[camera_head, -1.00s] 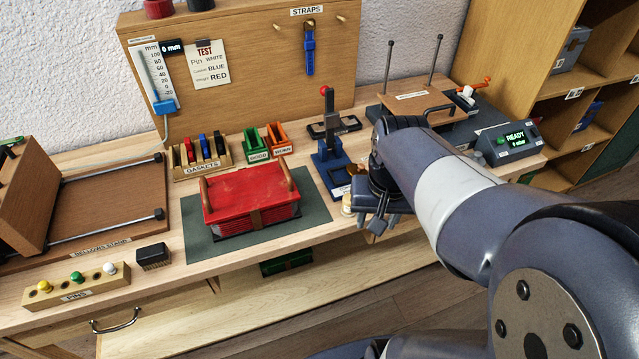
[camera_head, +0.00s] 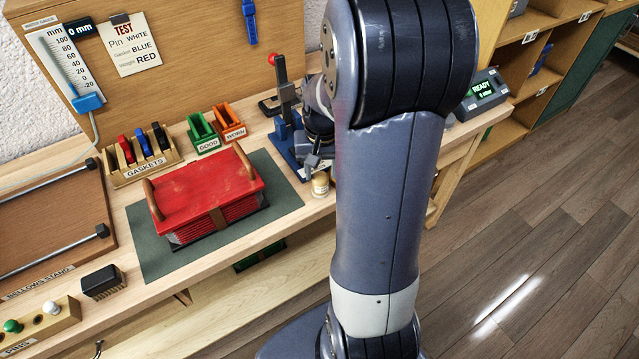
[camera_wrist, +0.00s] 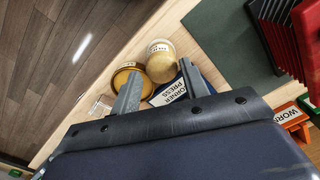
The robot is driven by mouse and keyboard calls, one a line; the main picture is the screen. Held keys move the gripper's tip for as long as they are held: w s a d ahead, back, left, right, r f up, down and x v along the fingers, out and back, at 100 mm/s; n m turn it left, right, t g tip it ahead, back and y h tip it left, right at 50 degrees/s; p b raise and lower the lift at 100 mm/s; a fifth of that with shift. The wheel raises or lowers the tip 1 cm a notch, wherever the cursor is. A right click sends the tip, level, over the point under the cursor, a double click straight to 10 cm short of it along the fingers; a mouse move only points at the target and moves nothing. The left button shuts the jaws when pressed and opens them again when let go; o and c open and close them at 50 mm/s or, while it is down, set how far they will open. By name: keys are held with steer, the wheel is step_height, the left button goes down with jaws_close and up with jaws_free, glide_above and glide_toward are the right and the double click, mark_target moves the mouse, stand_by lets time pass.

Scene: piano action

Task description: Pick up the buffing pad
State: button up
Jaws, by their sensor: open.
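I cannot tell for sure which object is the buffing pad, as no readable label names it. In the wrist view a cream, labelled round jar (camera_wrist: 160,62) stands beside a round yellow-brown piece (camera_wrist: 127,76) with a label. A small pale labelled item (camera_wrist: 100,108) lies near them at the bench edge. My gripper (camera_wrist: 160,78) is open and empty above these, its two fingers pointing at the jar and the yellow-brown piece. In the head view the jar (camera_head: 320,185) is just below my gripper, which is mostly hidden behind my arm.
The blue corner press (camera_head: 285,135) stands close to my gripper. A red bellows (camera_head: 205,195) sits on a green mat (camera_head: 285,192) to the left.

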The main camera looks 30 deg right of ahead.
mark_target(321, 177)
step_height(321, 177, down, 5)
steer(key=shift+a+r, duration=0.1)
steer(key=shift+c, duration=0.4)
steer(key=c, duration=0.5)
steer(key=shift+c, duration=0.2)
step_height(321, 177, up, 10)
